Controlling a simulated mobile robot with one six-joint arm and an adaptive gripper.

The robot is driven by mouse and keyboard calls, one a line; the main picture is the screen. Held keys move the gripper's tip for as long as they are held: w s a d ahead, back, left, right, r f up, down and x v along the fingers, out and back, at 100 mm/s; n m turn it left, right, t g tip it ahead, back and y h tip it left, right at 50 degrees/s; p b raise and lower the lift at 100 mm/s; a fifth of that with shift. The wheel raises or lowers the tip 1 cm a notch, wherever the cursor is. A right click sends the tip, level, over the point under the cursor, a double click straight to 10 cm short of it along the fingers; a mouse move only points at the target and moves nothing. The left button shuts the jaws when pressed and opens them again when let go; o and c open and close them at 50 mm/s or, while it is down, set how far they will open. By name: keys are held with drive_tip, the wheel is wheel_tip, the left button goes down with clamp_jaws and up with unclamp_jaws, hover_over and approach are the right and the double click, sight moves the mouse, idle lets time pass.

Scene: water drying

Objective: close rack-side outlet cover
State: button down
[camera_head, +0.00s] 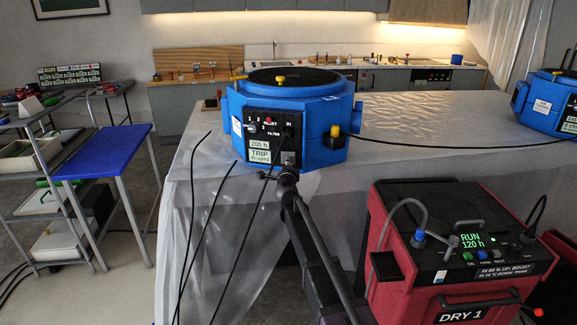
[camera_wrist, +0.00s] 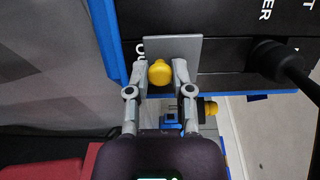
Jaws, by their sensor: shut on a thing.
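In the wrist view a grey square plate (camera_wrist: 188,50) with a round yellow knob (camera_wrist: 159,72) lies against a black panel, partly covering white lettering that begins "OU". It looks like the outlet cover. My gripper (camera_wrist: 159,70) has its two fingers on either side of the knob and is shut on it. In the head view my gripper (camera_head: 287,174) is at the lower front of the blue octagonal unit (camera_head: 313,112), below its black panel (camera_head: 262,137).
A black cable plug (camera_wrist: 272,60) is close to the right of the plate. The blue unit stands on a plastic-covered table (camera_head: 420,118). A red dryer box (camera_head: 450,240) reading RUN 120 h stands at front right. Thin black cables hang at left. A blue-topped stand (camera_head: 105,150) is further left.

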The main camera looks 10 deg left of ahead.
drive_tip(key=shift+w+a+m+h, duration=0.2)
drive_tip(key=shift+m+h, duration=0.4)
drive_tip(key=shift+h, duration=0.35)
drive_tip(key=shift+w+a+m+h, duration=0.1)
drive_tip(key=shift+w+m+h, duration=0.1)
drive_tip(key=shift+m+h, duration=0.6)
drive_tip(key=shift+h, duration=0.35)
drive_tip(key=shift+c, duration=2.4)
unclamp_jaws()
drive_tip(key=shift+s, duration=0.15)
drive_tip(key=s+a, duration=0.1)
drive_tip(key=s, duration=1)
drive_tip(key=shift+s+a, duration=0.25)
drive_tip(key=shift+s, duration=0.1)
